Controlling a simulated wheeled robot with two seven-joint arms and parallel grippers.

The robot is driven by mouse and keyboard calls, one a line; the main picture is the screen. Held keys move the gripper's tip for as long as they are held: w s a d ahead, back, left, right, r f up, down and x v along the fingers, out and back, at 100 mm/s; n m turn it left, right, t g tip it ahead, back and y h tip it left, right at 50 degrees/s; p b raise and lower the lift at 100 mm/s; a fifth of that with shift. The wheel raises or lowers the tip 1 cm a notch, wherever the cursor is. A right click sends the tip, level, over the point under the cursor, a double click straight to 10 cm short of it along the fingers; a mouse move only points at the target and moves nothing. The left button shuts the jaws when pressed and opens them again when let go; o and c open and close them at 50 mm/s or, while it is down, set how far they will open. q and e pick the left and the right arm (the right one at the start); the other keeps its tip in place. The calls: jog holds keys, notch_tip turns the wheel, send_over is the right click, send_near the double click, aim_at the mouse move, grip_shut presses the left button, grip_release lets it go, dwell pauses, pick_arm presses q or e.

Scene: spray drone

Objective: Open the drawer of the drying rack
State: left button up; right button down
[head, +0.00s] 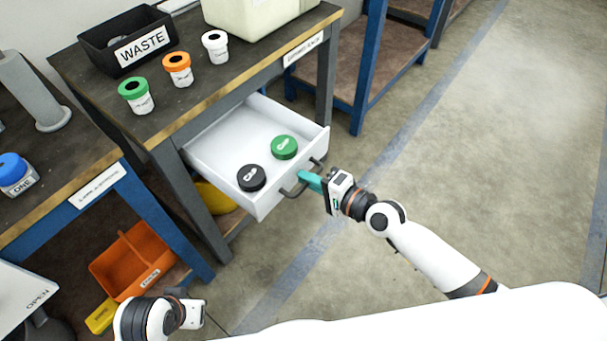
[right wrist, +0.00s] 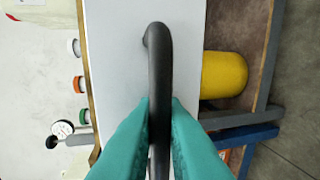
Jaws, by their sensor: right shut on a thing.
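A white drawer (head: 222,143) stands pulled out from under the bench top in the head view. A black cap (head: 251,178) and a green cap (head: 284,147) lie inside it. Its black bar handle (head: 292,192) is on the front face. My right gripper (head: 310,181) has its teal fingers at the handle. In the right wrist view the teal fingers (right wrist: 160,135) are closed on both sides of the black handle (right wrist: 159,70), with the white drawer front (right wrist: 118,60) behind. My left gripper (head: 192,308) is low at the left, and its fingers cannot be made out.
On the bench top (head: 85,75) stand a black WASTE bin (head: 100,55) and jars with green (head: 136,95), orange (head: 178,70) and white (head: 215,46) lids. An orange tray (head: 120,275) lies lower left. The floor (head: 480,160) at right is clear.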

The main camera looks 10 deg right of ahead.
dwell(0.3)
jog(key=c, duration=1.8)
grip_release()
jog(key=shift+c, duration=0.2)
jog(key=shift+d, duration=0.1)
